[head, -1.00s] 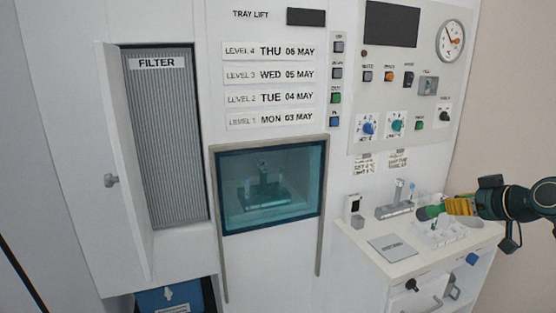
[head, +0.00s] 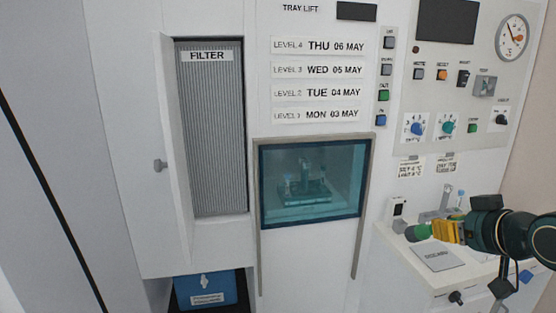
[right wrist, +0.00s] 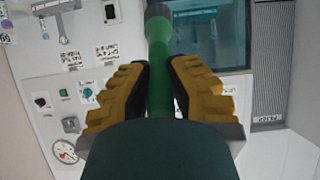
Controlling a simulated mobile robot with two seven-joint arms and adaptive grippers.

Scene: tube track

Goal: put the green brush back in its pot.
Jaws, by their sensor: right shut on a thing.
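My right gripper (head: 447,231) comes in from the right in the head view. Its yellow fingers are shut on the green brush (head: 418,232), which points left, its dark end leading, in front of the side counter. In the right wrist view the brush's green handle (right wrist: 160,65) stands between the yellow fingers (right wrist: 160,90), its dark end towards the top edge. I cannot make out the brush's pot; the arm hides part of the counter. My left gripper is not in view.
The side counter (head: 405,262) holds a grey plate (head: 438,256), a small black-and-white box (head: 398,212) and a grey stand, partly hidden. Left are the lift window (head: 312,215), the open filter door (head: 160,205) and a blue bin (head: 206,290). A control panel is above the counter.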

